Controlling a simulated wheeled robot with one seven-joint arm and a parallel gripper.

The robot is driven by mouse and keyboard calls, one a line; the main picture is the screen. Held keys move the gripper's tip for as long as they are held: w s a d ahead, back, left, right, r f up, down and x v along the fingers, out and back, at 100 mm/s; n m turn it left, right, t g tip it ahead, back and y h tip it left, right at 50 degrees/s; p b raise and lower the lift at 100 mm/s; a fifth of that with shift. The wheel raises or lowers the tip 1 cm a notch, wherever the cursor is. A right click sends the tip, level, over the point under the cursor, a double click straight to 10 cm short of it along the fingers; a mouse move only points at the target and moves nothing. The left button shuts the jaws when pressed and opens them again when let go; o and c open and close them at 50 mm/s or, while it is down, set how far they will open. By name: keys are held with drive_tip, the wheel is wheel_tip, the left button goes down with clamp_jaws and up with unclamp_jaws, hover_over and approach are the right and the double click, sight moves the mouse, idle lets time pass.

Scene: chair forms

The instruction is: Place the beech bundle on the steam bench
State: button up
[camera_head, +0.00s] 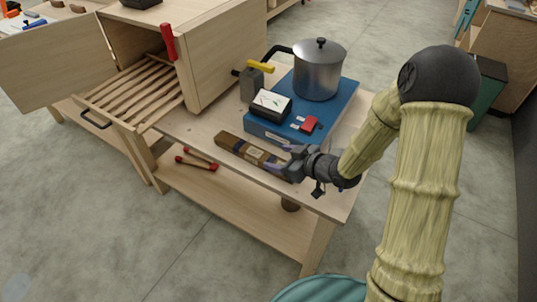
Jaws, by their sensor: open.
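A long brown bundle (238,146) with a pale label, which looks like the beech bundle, lies along the front part of the light wooden bench top (190,125). This bench, with a wooden box and a pot on it, looks like the steam bench. My gripper (287,160) is open at the bundle's right end, low over the bench top. The fingers hide part of that end. I cannot tell whether they touch the bundle.
A blue hot plate (262,131) with a steel pot (319,72) and a meter (270,103) stands behind the bundle. Red-handled tools (196,163) lie on the lower shelf.

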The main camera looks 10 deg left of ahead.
drive_tip(key=shift+v, duration=1.6)
drive_tip(key=shift+s+d, duration=0.1)
